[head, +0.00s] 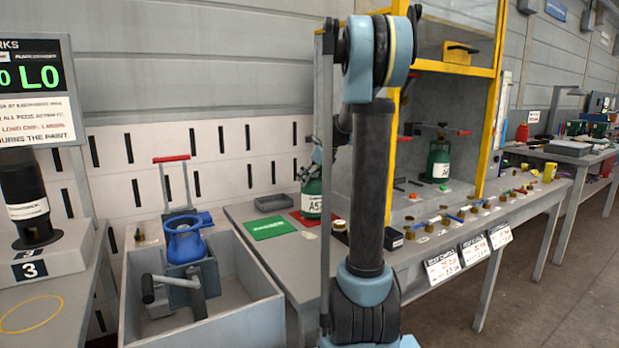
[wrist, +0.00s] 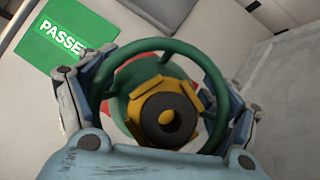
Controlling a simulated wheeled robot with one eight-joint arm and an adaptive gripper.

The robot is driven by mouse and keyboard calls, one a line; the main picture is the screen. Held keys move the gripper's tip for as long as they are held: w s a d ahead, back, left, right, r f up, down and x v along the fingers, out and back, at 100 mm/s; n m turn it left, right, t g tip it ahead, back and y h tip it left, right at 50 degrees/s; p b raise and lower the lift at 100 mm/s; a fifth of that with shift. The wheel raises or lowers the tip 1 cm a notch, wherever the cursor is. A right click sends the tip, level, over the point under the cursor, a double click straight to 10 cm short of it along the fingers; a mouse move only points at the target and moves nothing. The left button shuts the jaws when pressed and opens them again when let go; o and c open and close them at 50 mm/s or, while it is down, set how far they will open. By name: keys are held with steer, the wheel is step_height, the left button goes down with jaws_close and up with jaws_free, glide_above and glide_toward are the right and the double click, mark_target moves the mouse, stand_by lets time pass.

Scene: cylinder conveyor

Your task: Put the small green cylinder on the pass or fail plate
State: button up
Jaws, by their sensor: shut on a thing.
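The small green cylinder (head: 311,198) with a white label stands upright at or just above the red plate (head: 295,214); I cannot tell whether it touches. My gripper (head: 314,168) is at its top. In the wrist view my gripper (wrist: 155,100) is shut on the cylinder's green ring collar (wrist: 150,50), one finger on each side, around a brass valve (wrist: 168,118). The green plate (head: 270,228) lies to the left of the red one and is bare; it shows in the wrist view (wrist: 62,42) with part of the word PASSED.
A grey tray (head: 273,203) lies behind the plates. A second green cylinder (head: 439,162) stands in the yellow-framed booth. A bin (head: 255,285) with a blue valve body (head: 184,240) stands at left. Several brass fittings (head: 445,217) line the bench front. My arm hides part of the bench.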

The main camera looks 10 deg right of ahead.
steer(key=o, duration=2.1)
steer(key=shift+c, duration=0.2)
steer(key=shift+r, duration=0.1)
steer(key=v, duration=1.2)
